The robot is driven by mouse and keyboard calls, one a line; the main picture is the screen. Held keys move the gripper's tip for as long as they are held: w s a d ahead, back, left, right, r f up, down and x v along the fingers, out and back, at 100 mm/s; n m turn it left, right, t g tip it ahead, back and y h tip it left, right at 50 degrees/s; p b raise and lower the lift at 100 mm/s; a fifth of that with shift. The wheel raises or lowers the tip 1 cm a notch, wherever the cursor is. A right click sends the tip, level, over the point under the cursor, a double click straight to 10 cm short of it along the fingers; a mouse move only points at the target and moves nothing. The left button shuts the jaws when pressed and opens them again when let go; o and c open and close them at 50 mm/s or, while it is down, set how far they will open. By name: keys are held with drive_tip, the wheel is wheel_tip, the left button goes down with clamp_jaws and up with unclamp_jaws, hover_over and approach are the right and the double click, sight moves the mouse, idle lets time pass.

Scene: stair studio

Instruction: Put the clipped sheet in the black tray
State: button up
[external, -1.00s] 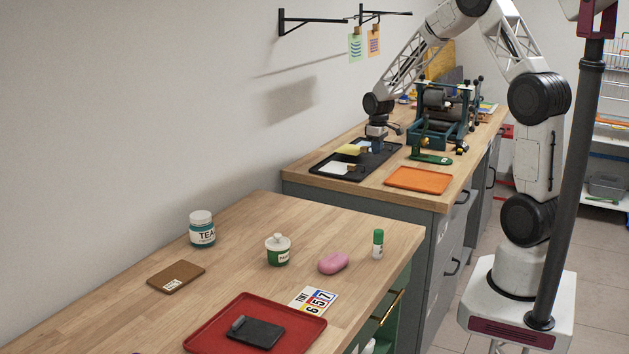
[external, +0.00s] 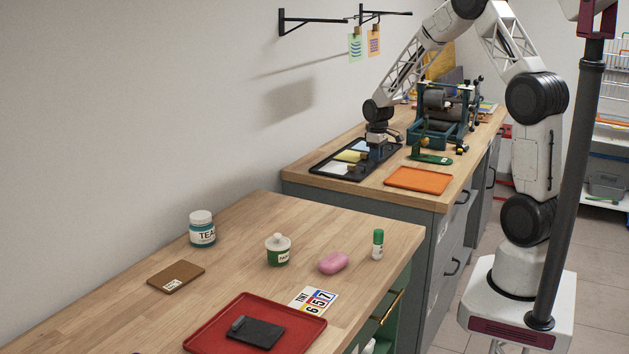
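The black tray (external: 318,168) lies on the far wooden counter, near its left edge. In it I make out a white sheet (external: 337,167) with a small brown clip (external: 354,168) at its right end, a yellow sheet (external: 348,156) and a pale blue sheet (external: 361,146).
An orange tray (external: 418,179) and a green tool (external: 430,158) lie right of the black tray. A teal roller press (external: 441,118) stands behind. Two clipped sheets, green (external: 355,47) and orange (external: 374,43), hang from a wall rack. The near counter holds a red tray (external: 215,333).

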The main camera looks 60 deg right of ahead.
drive_tip(key=shift+r, duration=0.1)
wheel_tip(320, 180, up, 12)
idle(0.9)
idle(0.5)
drive_tip(key=s+a+r+t, duration=0.1)
drive_tip(key=s+a+r, duration=0.55)
drive_tip(key=a, duration=0.45)
drive_tip(key=s+a+r, duration=0.5)
drive_tip(key=s+a, duration=0.2)
drive_tip(key=a, duration=0.3)
drive_tip(key=s+a, duration=0.7)
drive_tip(key=s, duration=0.3)
drive_tip(key=s+a+t, duration=0.1)
drive_tip(key=s+a, duration=0.5)
drive_tip(key=s, duration=0.4)
drive_tip(key=shift+s+a+r+t, duration=0.3)
drive_tip(key=shift+a+r, duration=0.1)
